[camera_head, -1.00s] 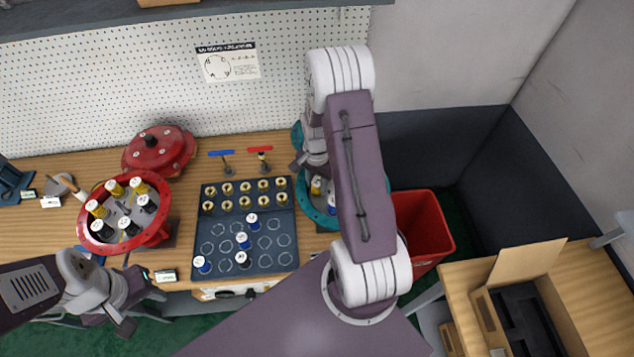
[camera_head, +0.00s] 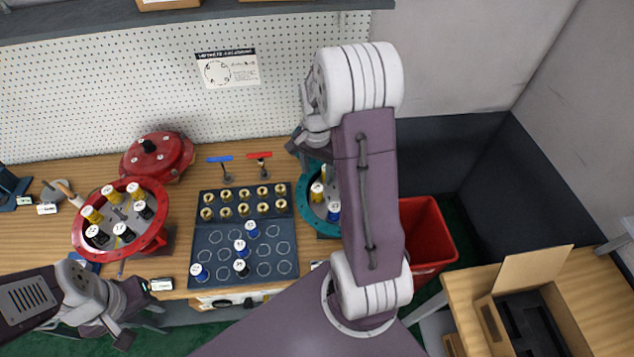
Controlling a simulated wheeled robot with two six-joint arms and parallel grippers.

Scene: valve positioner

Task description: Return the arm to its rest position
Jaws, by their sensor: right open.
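My right arm rises from the lower middle and bends over the right part of the workbench. Its right gripper (camera_head: 297,147) is at the back, beside the teal ring fixture (camera_head: 306,212), with its jaws small and partly hidden by my own wrist. I see nothing held in it. My left gripper (camera_head: 135,318) hangs at the lower left, in front of the bench edge and below the red ring fixture (camera_head: 160,240). Its fingers are too small and angled to tell whether they are open.
A dark tray (camera_head: 203,228) holds brass fittings and several numbered blue and black bottles. The red fixture carries yellow and black bottles. A red lidded pot (camera_head: 160,157) and two valve handles stand behind. A red bin (camera_head: 428,235) and a cardboard box (camera_head: 572,325) are at right.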

